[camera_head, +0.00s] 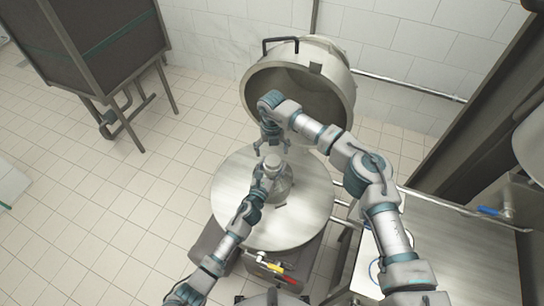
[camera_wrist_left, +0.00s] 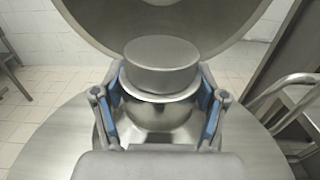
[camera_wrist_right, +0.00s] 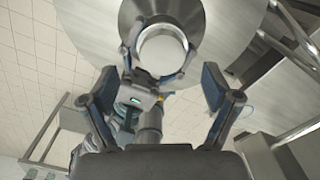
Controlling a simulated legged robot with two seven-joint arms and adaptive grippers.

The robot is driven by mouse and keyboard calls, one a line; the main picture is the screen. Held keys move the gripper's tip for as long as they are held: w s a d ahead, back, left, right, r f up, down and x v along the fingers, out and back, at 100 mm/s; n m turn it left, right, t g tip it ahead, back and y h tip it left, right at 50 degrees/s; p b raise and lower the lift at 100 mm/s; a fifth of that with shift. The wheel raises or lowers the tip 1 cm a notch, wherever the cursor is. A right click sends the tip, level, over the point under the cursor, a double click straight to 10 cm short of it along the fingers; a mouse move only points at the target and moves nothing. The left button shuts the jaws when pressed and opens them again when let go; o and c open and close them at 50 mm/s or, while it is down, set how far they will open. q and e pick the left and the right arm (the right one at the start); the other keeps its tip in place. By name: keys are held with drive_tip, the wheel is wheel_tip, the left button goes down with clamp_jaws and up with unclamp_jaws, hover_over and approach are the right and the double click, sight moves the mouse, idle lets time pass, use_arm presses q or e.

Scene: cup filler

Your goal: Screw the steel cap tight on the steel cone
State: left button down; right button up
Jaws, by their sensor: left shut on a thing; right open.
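The steel cap (camera_wrist_left: 161,66) sits level on top of the steel cone (camera_wrist_left: 160,115) in the left wrist view; how tightly it is seated I cannot tell. The cone stands upright on the round steel table. My left gripper (camera_wrist_left: 159,108) is shut on the cone, one finger on each side, below the cap. In the right wrist view the cap (camera_wrist_right: 161,52) is seen from above as a pale disc, with the cone's wide base (camera_wrist_right: 194,18) around it. My right gripper (camera_wrist_right: 160,88) is open and empty above the cap, its fingers apart and not touching it.
The round table top (camera_head: 236,212) is otherwise clear around the cone. A steel bench (camera_head: 440,260) is at right.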

wheel_tip(320, 180, up, 7)
idle(0.3)
use_arm(q)
unclamp_jaws()
drive_tip(key=shift+a, duration=0.1)
use_arm(e)
drive_tip(key=shift+w+a, duration=0.1)
use_arm(q)
drive_tip(key=shift+s, duration=0.1)
drive_tip(key=v, duration=1.1)
drive_tip(key=shift+s+a, duration=0.25)
drive_tip(key=shift+s, duration=0.05)
drive_tip(key=shift+f, duration=0.15)
